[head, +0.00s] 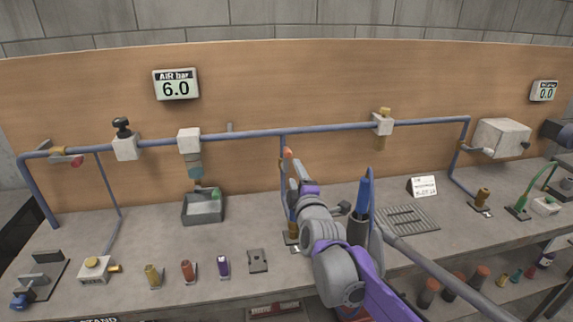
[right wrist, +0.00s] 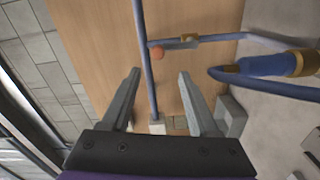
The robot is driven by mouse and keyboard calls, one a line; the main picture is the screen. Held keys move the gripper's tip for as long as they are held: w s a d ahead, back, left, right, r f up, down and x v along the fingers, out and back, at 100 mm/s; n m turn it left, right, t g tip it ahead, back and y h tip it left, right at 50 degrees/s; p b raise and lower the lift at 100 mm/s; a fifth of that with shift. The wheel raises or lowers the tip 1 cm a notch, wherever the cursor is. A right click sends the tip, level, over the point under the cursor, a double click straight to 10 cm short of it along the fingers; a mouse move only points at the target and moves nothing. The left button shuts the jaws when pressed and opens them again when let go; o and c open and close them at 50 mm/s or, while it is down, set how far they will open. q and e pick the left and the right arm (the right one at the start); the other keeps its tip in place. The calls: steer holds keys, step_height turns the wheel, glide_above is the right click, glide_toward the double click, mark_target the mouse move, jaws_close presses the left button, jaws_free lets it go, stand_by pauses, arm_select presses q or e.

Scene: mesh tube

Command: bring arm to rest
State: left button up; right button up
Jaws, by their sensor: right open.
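My right arm, grey and purple, reaches in from the lower right of the head view. Its gripper (head: 296,168) is over the bench, in front of the blue pipe (head: 345,130). In the right wrist view the two grey fingers of the gripper (right wrist: 160,72) are spread apart with nothing held. A blue pipe (right wrist: 148,72) and a small orange knob (right wrist: 157,53) show beyond the fingers; I cannot tell how far away. My left gripper is not in view.
A blue tool (head: 365,192) stands close to the right of my arm, with a hose beside it. A grey tray (head: 187,210), small coloured fittings (head: 187,270) and a slotted grate (head: 396,219) are on the bench. A gauge (head: 176,84) reads 6.0.

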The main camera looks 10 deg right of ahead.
steer(key=s+f+m+g+p, duration=0.2)
steer(key=s+f+m+g, duration=0.2)
steer(key=s, duration=0.8)
steer(key=s+d+f+m+g+p, duration=0.1)
steer(key=s+f+m+g, duration=0.3)
steer(key=s+f, duration=0.5)
steer(key=s+d+f+m+g+p, duration=0.1)
steer(key=s+f+m+g+p, duration=0.2)
steer(key=s, duration=1.3)
step_height(320, 180, down, 4)
steer(key=m+g, duration=0.1)
steer(key=m, duration=0.3)
steer(key=shift+d+r+m, duration=0.2)
steer(key=shift+d+m, duration=0.05)
steer(key=shift+m, duration=0.15)
